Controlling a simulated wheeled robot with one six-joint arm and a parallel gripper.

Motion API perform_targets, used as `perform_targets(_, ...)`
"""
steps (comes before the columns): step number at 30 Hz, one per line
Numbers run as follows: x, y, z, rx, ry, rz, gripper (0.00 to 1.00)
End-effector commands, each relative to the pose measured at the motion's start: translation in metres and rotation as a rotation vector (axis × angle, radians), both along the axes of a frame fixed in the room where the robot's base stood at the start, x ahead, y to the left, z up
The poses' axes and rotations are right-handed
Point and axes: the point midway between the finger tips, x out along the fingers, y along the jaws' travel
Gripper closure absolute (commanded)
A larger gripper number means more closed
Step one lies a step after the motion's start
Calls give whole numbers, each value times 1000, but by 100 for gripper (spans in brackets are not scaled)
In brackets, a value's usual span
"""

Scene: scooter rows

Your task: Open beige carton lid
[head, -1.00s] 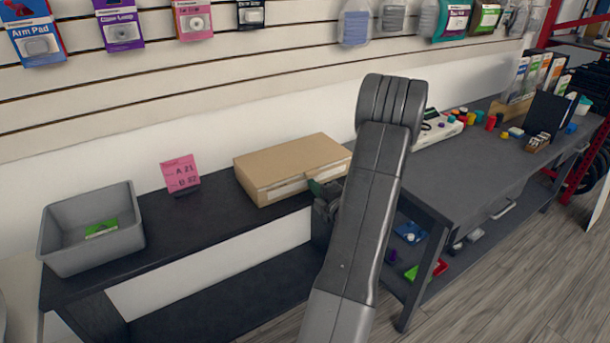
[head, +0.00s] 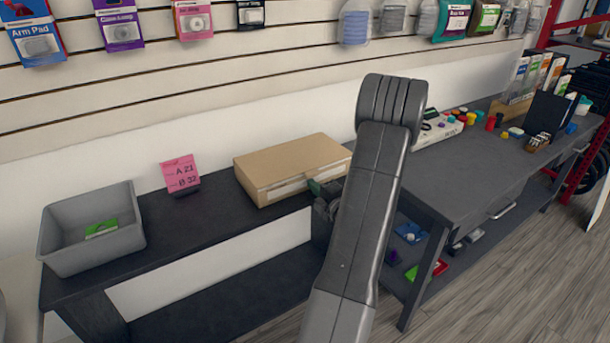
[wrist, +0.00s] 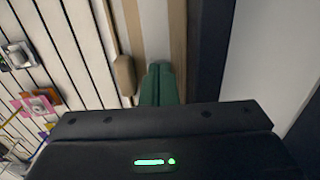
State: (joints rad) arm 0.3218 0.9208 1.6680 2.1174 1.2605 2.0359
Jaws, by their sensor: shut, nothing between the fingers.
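The beige carton (head: 292,165) sits shut on the dark bench against the wall, with a pale label strip along its front. In the wrist view its tan front (wrist: 178,45) fills the upper middle, and a tan tab-like piece (wrist: 125,75) shows left of the fingers. My gripper (head: 314,187) is at the carton's front, towards its right end. Its green fingers (wrist: 158,70) are shut together with nothing between them, very close to the front face. I cannot tell whether they touch it.
A grey bin (head: 92,245) with a green item stands at the bench's left end. A pink sign (head: 181,174) stands between bin and carton. A dark table (head: 470,165) with small goods is on the right. Packaged goods hang on the slatted wall above.

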Motion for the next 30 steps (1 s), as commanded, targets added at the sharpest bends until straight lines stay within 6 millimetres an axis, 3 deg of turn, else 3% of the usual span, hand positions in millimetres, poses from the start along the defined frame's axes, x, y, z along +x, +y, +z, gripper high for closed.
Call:
perform_targets(14, 0, 0, 1, 0, 0, 0, 100)
perform_targets(30, 0, 0, 17, 0, 0, 0, 100)
